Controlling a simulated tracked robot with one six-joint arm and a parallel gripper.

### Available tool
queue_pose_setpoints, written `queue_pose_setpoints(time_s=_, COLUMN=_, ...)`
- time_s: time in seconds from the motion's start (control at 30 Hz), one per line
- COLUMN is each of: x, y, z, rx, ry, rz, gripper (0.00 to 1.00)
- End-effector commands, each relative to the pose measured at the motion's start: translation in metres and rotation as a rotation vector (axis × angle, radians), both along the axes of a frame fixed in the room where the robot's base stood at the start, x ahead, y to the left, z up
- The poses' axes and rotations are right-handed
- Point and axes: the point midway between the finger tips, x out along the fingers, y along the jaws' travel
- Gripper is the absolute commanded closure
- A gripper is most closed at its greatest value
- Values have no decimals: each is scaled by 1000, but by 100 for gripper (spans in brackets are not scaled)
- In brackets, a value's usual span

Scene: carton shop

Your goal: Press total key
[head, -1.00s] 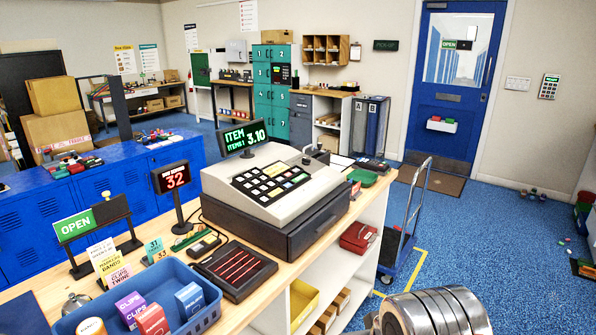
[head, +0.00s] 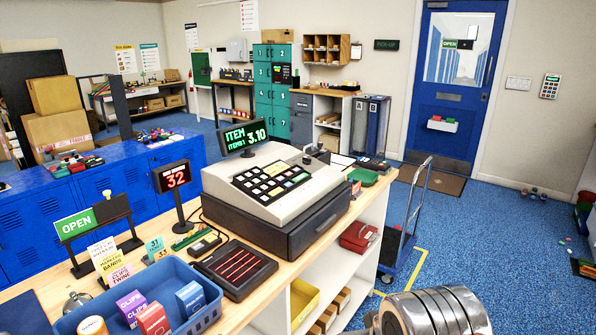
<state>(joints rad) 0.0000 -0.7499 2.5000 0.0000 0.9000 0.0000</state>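The cash register (head: 275,198) stands on the wooden counter, with a beige top over a dark drawer base. Its keypad (head: 271,180) has several pale keys and a few coloured ones, including green and red at its right side. The key labels are too small to read, so I cannot tell which is the total key. The register's display (head: 244,137) reads ITEM 3.10 in green. Part of my arm shows at the bottom right, in front of the counter's shelves. My gripper's fingers are not in view.
A blue basket (head: 150,305) with small boxes stands at the counter's front left. A dark tray (head: 236,268) and a red 32 display (head: 174,177) are beside the register.

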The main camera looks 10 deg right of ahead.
Motion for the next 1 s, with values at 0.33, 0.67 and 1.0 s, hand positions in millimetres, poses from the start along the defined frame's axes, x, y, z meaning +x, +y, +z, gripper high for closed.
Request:
queue_pose_setpoints(time_s=0.33, x=0, y=0, z=0, rx=0, ry=0, rz=0, gripper=91)
queue_pose_setpoints(time_s=0.67, x=0, y=0, z=0, rx=0, ry=0, rz=0, gripper=100)
queue_pose_setpoints(time_s=1.0, x=0, y=0, z=0, rx=0, ry=0, rz=0, gripper=100)
